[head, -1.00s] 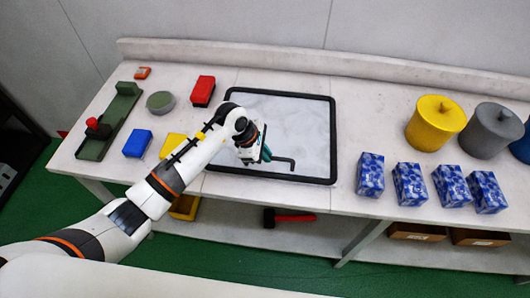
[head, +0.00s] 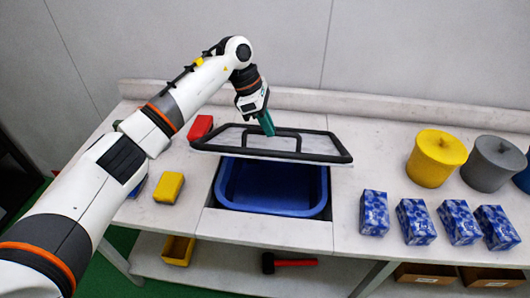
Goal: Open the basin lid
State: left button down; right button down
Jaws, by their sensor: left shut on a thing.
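The basin lid (head: 222,137), a pale panel with a black rim and a black bar handle (head: 272,131), is raised above the table and tilted. Below it the blue basin (head: 270,187) shows open, sunk in the table; the lid covers its back part from view. My left gripper (head: 266,124) is at the lid's handle, with its teal fingers pointing down, shut on the handle. My right gripper is not in view.
A red block (head: 200,127) lies left of the lid and a yellow block (head: 169,187) left of the basin. Yellow (head: 435,160) and grey (head: 492,165) lidded pots and several blue patterned boxes (head: 374,212) stand to the right. A wall closes the back.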

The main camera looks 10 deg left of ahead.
pick_arm(q)
jog(key=shift+w+a+r, duration=0.1)
jog(key=shift+w+r, duration=0.95)
jog(key=shift+w, duration=0.25)
